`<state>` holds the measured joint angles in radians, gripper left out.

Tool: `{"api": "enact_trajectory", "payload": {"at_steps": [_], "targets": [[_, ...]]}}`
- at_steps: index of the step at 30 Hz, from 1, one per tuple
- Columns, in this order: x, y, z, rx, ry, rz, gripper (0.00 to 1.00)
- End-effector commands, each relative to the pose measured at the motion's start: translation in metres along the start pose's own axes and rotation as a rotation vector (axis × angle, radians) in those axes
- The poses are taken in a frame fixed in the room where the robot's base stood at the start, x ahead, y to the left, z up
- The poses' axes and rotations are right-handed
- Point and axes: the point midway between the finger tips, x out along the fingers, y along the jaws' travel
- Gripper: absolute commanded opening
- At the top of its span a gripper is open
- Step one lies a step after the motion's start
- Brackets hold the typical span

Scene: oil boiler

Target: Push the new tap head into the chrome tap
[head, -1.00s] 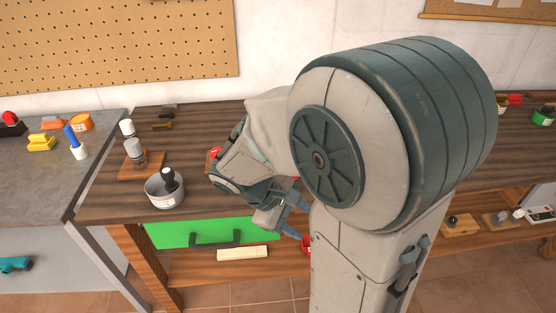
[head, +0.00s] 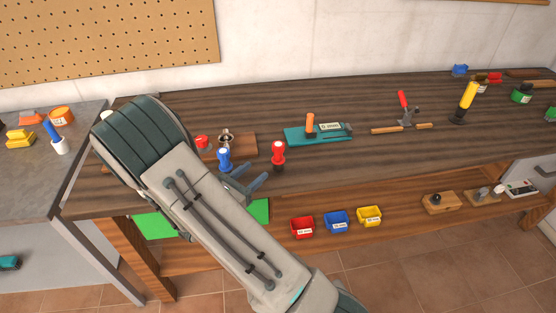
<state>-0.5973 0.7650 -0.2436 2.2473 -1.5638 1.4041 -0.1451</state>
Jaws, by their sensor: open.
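A small chrome tap (head: 226,137) stands on a brown wooden board (head: 244,144) on the workbench. A red part (head: 202,141) is at its left. A blue-topped piece (head: 224,158) stands just in front of the tap, and a red-topped piece (head: 278,152) stands to the right. I cannot tell which of these is the new tap head. My gripper (head: 257,174) is open, its two fingers apart and pointing right near the bench's front edge, between the blue and red pieces. I see nothing between the fingers. My arm hides the bench's left part.
A teal tray (head: 300,136) with an orange-handled tool lies to the right, then a red-handled hammer (head: 405,110) and a yellow-handled tool (head: 467,101). Red (head: 302,228), blue (head: 337,222) and yellow (head: 369,216) bins sit on the lower shelf.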

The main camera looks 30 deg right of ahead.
Motion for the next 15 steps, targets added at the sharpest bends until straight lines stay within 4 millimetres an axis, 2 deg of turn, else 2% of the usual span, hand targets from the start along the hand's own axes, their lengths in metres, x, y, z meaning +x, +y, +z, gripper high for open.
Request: {"api": "enact_trajectory", "payload": {"at_steps": [1,6,15], "targets": [[0.012,-0.001,0.003,-0.001,-0.001,-0.006,0.48],[0.044,-0.002,0.002,0.001,0.000,-0.006,0.48],[0.069,-0.002,0.003,0.001,0.000,-0.005,0.48]]}}
